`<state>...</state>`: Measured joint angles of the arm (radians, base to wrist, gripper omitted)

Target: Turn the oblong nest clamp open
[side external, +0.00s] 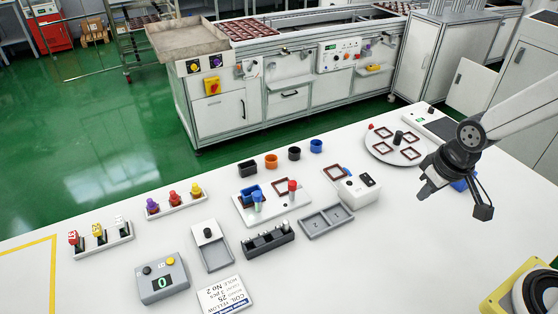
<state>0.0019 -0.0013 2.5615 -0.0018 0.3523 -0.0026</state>
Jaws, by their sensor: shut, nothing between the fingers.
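A pale fixture plate (238,211) lies near the middle of the white table. On it sit a blue oblong nest (249,192) and a dark red square frame (281,186). A blue upright knob (257,196) with a greenish lower part stands by the blue nest, and a red-topped knob (292,186) stands by the red frame. I cannot tell which part is the oblong nest clamp or how it is turned. My gripper (424,189) is shut and empty, above the table to the right of the plate and apart from it.
A grey two-pocket tray (327,222), a white box (359,190) and a dark block with pegs (268,243) stand close to the plate. Several small cups, including an orange one (271,161), line up behind it. A round turntable (373,151) with frames is at the back right.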

